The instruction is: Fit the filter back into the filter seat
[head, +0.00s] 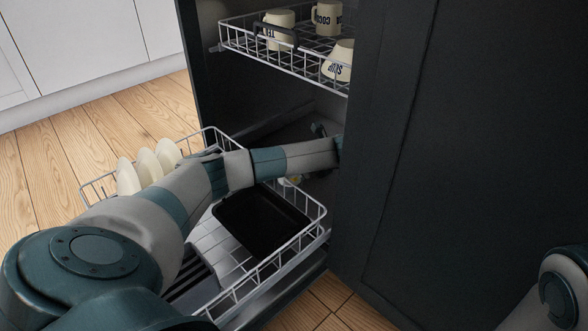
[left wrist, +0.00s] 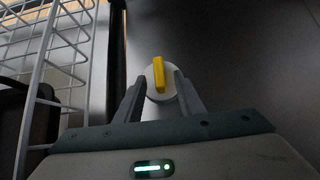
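The filter (left wrist: 149,84) shows in the left wrist view as a round white cap with an upright yellow bar handle (left wrist: 160,73) across it. My left gripper (left wrist: 161,76) has one finger at each side of the white cap. The fingers are apart, with clear gaps to the yellow handle. I cannot tell whether they press on the cap's edges. In the head view my left arm reaches right into the dishwasher, and its gripper is hidden behind the dark panel. I cannot make out the filter seat. My right gripper is out of view.
The lower rack (head: 315,208) is pulled out, holding white plates (head: 147,162) and a black tray (head: 262,222), with my left arm above it. The upper rack (head: 270,58) holds several cups (head: 339,60). A large dark panel (head: 470,150) stands at the right.

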